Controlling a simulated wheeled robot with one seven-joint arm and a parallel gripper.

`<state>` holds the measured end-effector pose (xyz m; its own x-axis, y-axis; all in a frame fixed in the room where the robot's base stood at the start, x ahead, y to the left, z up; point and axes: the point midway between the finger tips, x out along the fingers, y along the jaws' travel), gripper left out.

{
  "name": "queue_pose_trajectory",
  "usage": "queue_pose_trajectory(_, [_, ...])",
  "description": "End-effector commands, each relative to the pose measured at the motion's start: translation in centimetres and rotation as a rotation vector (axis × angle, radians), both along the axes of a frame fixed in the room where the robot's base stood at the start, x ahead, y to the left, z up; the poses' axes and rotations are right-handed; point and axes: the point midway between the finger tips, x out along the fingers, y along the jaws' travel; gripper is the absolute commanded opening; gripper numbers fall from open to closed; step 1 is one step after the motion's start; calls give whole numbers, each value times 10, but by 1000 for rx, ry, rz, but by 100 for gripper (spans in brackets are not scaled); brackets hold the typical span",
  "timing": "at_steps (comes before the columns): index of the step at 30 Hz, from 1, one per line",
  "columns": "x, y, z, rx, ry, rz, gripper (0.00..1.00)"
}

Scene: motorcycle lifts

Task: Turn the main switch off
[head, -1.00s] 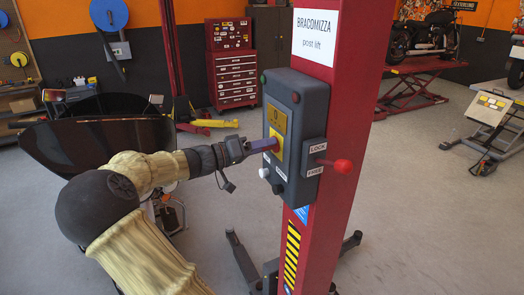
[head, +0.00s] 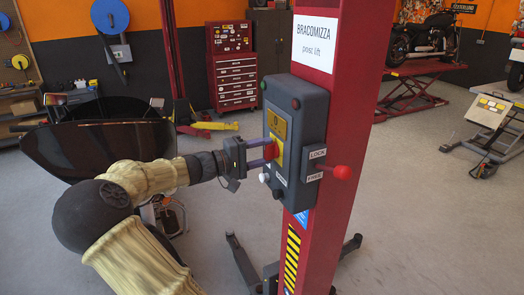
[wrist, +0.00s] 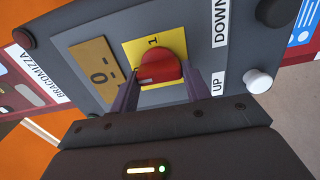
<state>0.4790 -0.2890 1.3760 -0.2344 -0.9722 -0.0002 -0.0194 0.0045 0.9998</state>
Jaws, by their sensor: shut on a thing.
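The main switch is a red knob (wrist: 158,68) on a yellow plate (wrist: 130,48), on the front of a grey control box (head: 312,112). The plate carries a "1" mark in the wrist view. I cannot tell which mark the knob points to. My gripper (wrist: 160,88) has its two purple fingers on either side of the knob and is shut on it. In the head view my gripper (head: 264,153) reaches the box from the left, with the fingers one above the other. The fingers partly hide the knob and plate there.
The box hangs on a red lift post (head: 345,85). A red-balled lever (head: 343,172) with LOCK and FREE labels sticks out right of it. White (wrist: 257,80) and black knobs sit beside the UP and DOWN labels. Open floor lies right of the post.

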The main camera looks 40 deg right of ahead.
Motion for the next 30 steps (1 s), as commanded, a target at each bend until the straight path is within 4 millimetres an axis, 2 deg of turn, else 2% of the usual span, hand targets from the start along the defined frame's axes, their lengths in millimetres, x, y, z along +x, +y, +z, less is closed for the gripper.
queue_pose_trajectory(16, [2, 0, 2, 4, 36, 6, 24])
queue_pose_trajectory(17, [2, 0, 2, 4, 36, 6, 51])
queue_pose_trajectory(20, [2, 0, 1, 5, 36, 5, 69])
queue_pose_trajectory(30, [1, 2, 0, 7, 34, 3, 69])
